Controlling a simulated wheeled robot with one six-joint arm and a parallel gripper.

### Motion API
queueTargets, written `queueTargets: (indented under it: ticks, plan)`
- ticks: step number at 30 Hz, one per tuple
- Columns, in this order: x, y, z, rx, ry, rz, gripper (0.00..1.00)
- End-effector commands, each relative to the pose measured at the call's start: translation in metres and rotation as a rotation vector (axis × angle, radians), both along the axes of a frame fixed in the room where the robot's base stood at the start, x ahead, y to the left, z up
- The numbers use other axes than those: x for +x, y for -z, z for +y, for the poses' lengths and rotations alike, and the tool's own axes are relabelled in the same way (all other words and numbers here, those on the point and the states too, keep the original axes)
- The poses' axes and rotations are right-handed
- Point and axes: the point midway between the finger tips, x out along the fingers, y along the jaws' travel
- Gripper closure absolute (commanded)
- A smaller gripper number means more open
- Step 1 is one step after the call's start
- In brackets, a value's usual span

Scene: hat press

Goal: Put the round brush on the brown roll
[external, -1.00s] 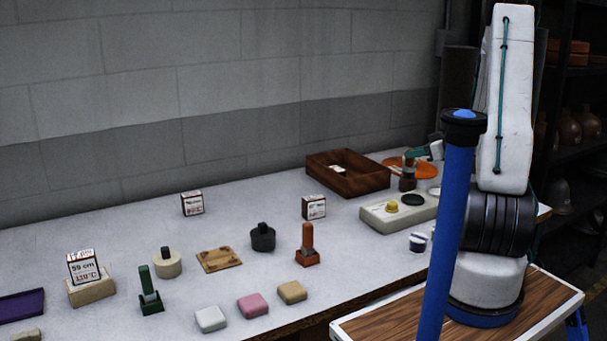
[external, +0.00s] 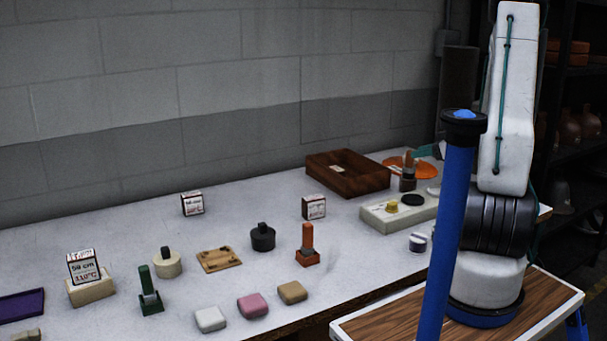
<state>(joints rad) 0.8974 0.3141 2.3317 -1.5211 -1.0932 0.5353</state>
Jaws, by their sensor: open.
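A dark round piece with a knob (external: 262,238) stands mid-table, and a cream round piece with a dark knob (external: 167,263) stands left of it. Either could be the round brush; I cannot tell which. A tan-brown rounded block (external: 292,292) lies near the front edge, right of a pink block (external: 252,305) and a white block (external: 210,319); it may be the brown roll. Nothing rests on it. My arm stands at the right, partly behind a blue post. My gripper does not show clearly and seems hidden behind the post.
An orange-handled tool (external: 307,245) and a green one (external: 149,290) stand upright in holders. A flat wooden plate (external: 219,259) lies between the round pieces. A brown wooden box (external: 347,174) and pale panel (external: 385,218) are at the back right. Small label boxes stand around.

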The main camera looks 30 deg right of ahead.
Motion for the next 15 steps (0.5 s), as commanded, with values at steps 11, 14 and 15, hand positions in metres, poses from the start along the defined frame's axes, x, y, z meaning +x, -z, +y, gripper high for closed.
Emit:
queueTargets:
  ticks: [11,14,15]
  plan:
    - [-0.065,-0.030,-0.028,-0.001,0.004,-0.002,0.58]
    - [-0.074,-0.033,-0.031,0.001,0.002,-0.001,0.58]
    - [-0.076,-0.034,-0.032,-0.002,0.002,-0.001,0.58]
